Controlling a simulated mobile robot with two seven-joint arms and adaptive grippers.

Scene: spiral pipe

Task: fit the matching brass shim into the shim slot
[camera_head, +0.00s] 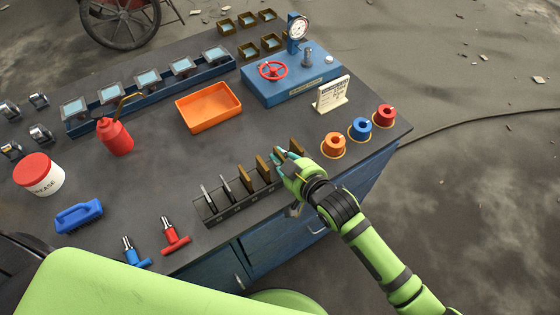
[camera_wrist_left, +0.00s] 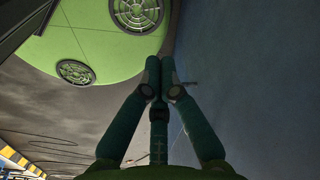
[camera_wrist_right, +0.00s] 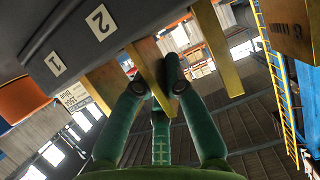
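A dark rack (camera_head: 238,206) at the table's front edge holds upright shims, two silver ones (camera_head: 226,185) at its left and several brass ones (camera_head: 245,180) further right. My right gripper (camera_head: 282,153) is at the rack's right end. In the right wrist view its fingers close around a brass shim (camera_wrist_right: 148,66), still at the rack beside labels 1 and 2. Other brass shims (camera_wrist_right: 218,48) stand on both sides of it. My left gripper (camera_wrist_left: 160,68) is shut and empty near the blue cabinet side, out of the head view. I cannot make out the shim slot.
An orange tray (camera_head: 209,106) and a red oil can (camera_head: 115,138) lie behind the rack. Coloured spools (camera_head: 360,129) line the right edge.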

